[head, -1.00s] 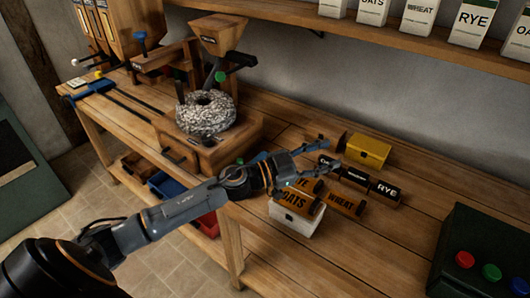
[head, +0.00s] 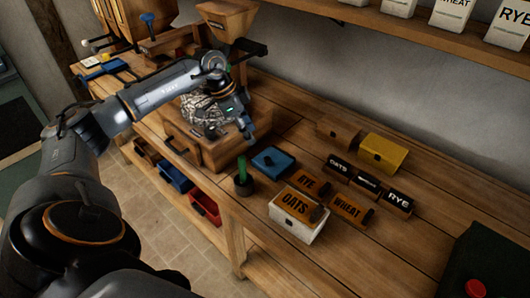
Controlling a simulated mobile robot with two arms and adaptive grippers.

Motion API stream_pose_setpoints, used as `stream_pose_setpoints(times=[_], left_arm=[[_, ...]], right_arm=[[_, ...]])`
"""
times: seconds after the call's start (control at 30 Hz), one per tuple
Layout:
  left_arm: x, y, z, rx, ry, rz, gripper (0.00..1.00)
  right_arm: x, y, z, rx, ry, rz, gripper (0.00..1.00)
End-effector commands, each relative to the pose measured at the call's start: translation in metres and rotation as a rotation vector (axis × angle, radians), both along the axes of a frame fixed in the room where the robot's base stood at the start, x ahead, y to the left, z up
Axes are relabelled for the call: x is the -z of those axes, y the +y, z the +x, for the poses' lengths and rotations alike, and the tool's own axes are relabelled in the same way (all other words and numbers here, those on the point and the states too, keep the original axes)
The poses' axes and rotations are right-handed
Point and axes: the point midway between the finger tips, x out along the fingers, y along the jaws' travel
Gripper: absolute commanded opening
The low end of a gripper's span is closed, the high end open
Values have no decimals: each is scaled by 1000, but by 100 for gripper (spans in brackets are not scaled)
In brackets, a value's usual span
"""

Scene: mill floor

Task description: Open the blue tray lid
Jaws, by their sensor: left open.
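The blue tray (head: 272,161) is a small box on the bench with its lid on and a dark knob on its front. It looks shut. My left gripper (head: 236,132) is open and empty. It is up and to the left of the blue tray, in front of the stone mill, and apart from the tray. My left arm hides much of the grey millstone (head: 197,117). My right gripper does not show.
A dark pot with a green top (head: 243,182) stands left of the blue tray.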

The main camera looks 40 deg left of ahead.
Motion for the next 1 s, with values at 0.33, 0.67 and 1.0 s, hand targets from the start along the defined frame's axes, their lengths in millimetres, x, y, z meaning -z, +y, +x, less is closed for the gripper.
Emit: stream_pose_setpoints(times=[0.33,0.67,1.0], left_arm=[[67,-23,18,2,3,-4,45],[99,-33,27,3,0,-3,45],[101,-33,27,4,-1,-3,34]], right_arm=[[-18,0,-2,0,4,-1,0],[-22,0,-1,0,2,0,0],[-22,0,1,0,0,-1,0]])
